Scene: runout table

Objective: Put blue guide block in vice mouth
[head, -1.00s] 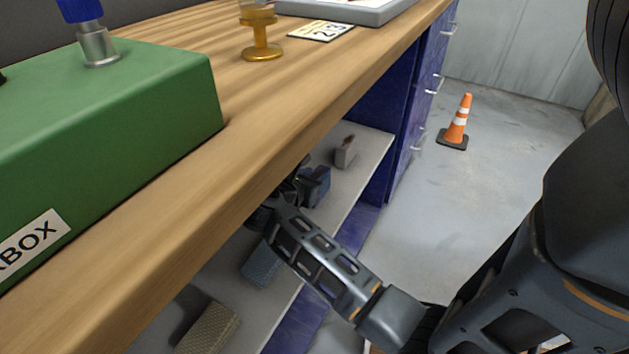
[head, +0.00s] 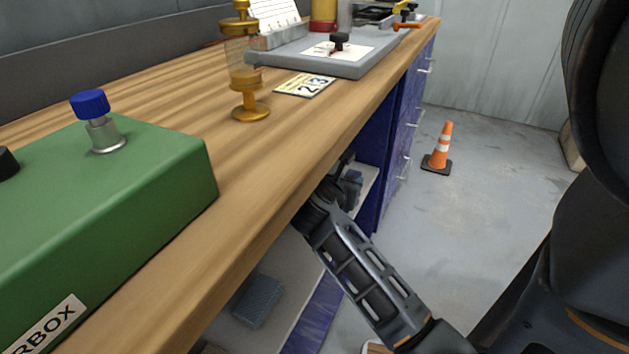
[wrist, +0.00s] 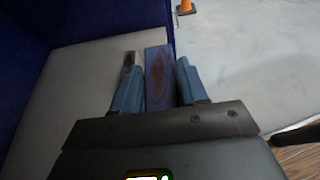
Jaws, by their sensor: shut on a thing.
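My gripper (wrist: 160,88) is shut on a blue block (wrist: 157,72) with a dark reddish-brown patch, which stands between its two blue-grey fingers. In the head view my gripper (head: 342,180) is under the bench top's front edge, over the far part of the lower shelf, and mostly hidden. The held block is hard to tell from the fingers there. I cannot make out a vice mouth in either view.
A small grey block with a brown top (wrist: 129,62) is just beyond the left finger. A blue-grey textured block (head: 258,298) lies on the lower shelf (head: 290,262). An orange cone (head: 441,150) stands on open floor.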

